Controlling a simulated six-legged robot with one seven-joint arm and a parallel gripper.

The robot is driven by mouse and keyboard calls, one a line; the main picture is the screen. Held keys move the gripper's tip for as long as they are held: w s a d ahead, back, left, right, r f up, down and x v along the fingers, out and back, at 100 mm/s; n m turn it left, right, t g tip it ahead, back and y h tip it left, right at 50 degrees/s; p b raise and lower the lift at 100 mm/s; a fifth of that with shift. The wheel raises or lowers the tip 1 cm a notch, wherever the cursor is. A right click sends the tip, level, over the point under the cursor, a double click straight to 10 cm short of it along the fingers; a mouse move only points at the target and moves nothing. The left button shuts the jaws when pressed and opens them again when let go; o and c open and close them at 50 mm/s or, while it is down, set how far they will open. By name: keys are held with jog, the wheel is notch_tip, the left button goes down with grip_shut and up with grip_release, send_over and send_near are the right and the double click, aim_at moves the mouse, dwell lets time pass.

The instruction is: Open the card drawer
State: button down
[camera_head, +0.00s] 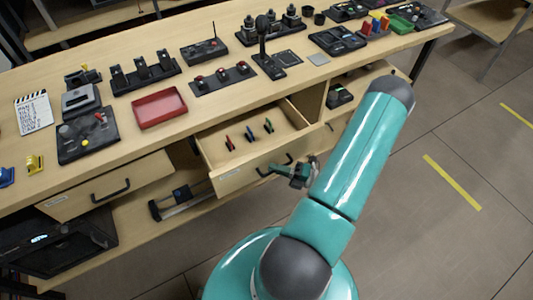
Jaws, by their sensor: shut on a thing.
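The card drawer (238,180) is a light wooden drawer under the bench top. It is pulled partly out, and its inside shows. Several small cards in red, green and dark colours stand upright in it. Its front carries a dark bar handle (274,166) and a pale label at the left. My gripper (290,172) is at the right part of this front and is shut on the handle. My teal arm reaches in from the lower right, and the fingertips are small and partly hidden.
A second drawer (107,190) with a dark handle is at the left. The wooden bench top (235,102) holds a red tray (159,107), control panels and a clapperboard (34,113). A lower shelf holds dark equipment. The floor at the right is clear, with yellow strips.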

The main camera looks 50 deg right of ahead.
jog(key=s, duration=0.2)
jog(key=s+a, duration=0.1)
jog(key=s, duration=0.2)
jog(key=shift+s+a, duration=0.3)
jog(key=c, duration=1.5)
grip_release()
jog(key=v, duration=1.3)
jog(key=shift+s+d, duration=0.2)
jog(key=shift+s, duration=0.15)
